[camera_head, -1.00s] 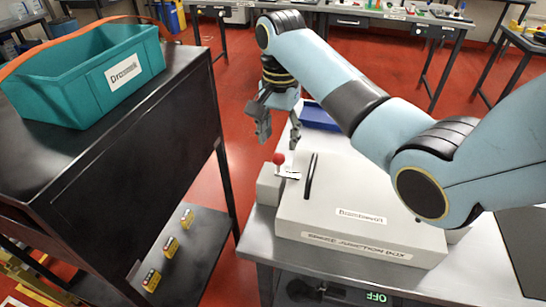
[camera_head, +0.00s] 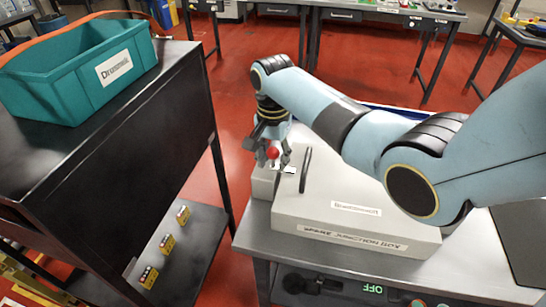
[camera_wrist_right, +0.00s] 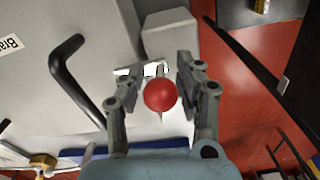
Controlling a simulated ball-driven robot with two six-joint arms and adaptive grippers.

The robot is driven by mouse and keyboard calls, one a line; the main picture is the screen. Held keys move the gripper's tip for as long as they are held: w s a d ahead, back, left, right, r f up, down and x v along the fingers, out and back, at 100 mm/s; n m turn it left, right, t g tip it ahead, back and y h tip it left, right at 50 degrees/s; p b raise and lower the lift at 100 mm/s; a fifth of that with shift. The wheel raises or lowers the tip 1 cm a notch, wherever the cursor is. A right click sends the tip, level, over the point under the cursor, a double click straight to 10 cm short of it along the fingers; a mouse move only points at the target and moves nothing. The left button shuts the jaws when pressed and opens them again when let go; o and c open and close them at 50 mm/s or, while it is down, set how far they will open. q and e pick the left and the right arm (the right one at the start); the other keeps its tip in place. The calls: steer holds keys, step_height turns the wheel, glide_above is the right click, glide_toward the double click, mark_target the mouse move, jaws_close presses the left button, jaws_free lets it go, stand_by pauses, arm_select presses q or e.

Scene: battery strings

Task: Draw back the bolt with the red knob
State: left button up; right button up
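The red knob (camera_head: 272,153) of the bolt is at the left end of the grey junction box (camera_head: 300,213), by a small block (camera_head: 262,180). In the right wrist view the red knob (camera_wrist_right: 160,95) lies between the two fingers of my right gripper (camera_wrist_right: 155,85). A gap shows on the finger sides, so the right gripper (camera_head: 268,158) is open around the knob. The bolt's pale metal part (camera_wrist_right: 140,70) shows just beyond the knob. My left gripper is not in view.
A black handle (camera_head: 306,170) stands on the box beside the knob. The box rests on a metal table (camera_head: 450,270). A black cabinet (camera_head: 110,150) with a teal bin (camera_head: 85,80) stands at the left, with a floor gap between.

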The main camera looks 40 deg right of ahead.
mark_target(256, 166)
jaws_close()
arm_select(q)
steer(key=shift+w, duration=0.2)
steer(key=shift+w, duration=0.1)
arm_select(e)
steer(key=w+a+b, duration=0.1)
steer(key=w+a, duration=0.1)
steer(key=w, duration=0.1)
steer(key=shift+w+a, duration=0.15)
steer(key=shift+a, duration=0.25)
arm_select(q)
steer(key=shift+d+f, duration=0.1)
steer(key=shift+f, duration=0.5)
arm_select(e)
steer(key=shift+o, duration=2.3)
jaws_free()
steer(key=shift+r, duration=0.1)
steer(key=shift+w+a, duration=0.1)
steer(key=shift+w, duration=0.05)
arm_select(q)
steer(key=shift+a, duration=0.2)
